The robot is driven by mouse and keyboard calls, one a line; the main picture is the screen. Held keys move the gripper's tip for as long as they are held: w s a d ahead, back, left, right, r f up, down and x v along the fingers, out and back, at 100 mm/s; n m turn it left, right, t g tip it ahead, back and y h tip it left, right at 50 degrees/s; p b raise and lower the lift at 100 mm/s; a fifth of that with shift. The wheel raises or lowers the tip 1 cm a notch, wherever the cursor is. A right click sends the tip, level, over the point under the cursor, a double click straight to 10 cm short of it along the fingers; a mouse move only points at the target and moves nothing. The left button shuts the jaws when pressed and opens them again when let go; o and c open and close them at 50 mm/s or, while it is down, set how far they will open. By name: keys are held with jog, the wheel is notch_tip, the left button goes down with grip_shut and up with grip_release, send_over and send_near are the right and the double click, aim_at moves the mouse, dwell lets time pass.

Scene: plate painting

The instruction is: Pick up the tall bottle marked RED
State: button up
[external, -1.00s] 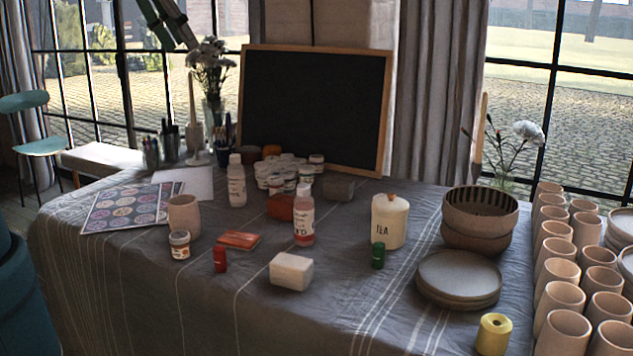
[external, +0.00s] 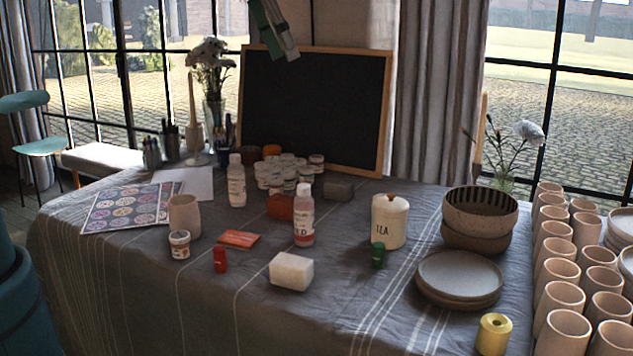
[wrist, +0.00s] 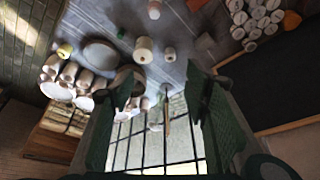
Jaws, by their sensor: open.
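The tall bottle marked RED (external: 303,222) stands upright near the middle of the table. It is clear with a white cap, a label and red at its base. A similar tall bottle (external: 237,184) stands further back to its left, its label unreadable here. My gripper (external: 284,50) hangs at the top of the external view, in front of the chalkboard's upper edge, well above the bottles. In the wrist view my gripper (wrist: 160,80) shows two green fingers spread wide with nothing between them. I cannot make out the RED bottle clearly in the wrist view.
A white block (external: 291,271), an orange packet (external: 239,239) and a TEA canister (external: 389,222) stand around the RED bottle. Several paint jars (external: 285,172) cluster behind it. The chalkboard (external: 315,105) rises at the back. The front left cloth is clear.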

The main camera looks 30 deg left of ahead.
jog(key=d+f, duration=0.2)
jog(key=d, duration=0.1)
send_near(313, 221)
jog(key=w+f, duration=0.2)
jog(key=f, duration=0.1)
jog(key=shift+a+m, duration=0.2)
jog(key=shift+m, duration=0.1)
jog(key=shift+f, duration=0.1)
jog(key=shift+b+x, duration=0.4)
jog(key=shift+x, duration=0.85)
jog(key=shift+d+f, duration=0.1)
jog(key=shift+b+x, duration=0.75)
jog(key=shift+x, duration=1.7)
jog(key=shift+w+d, duration=0.1)
jog(key=shift+c, duration=0.3)
jog(key=c, duration=1.2)
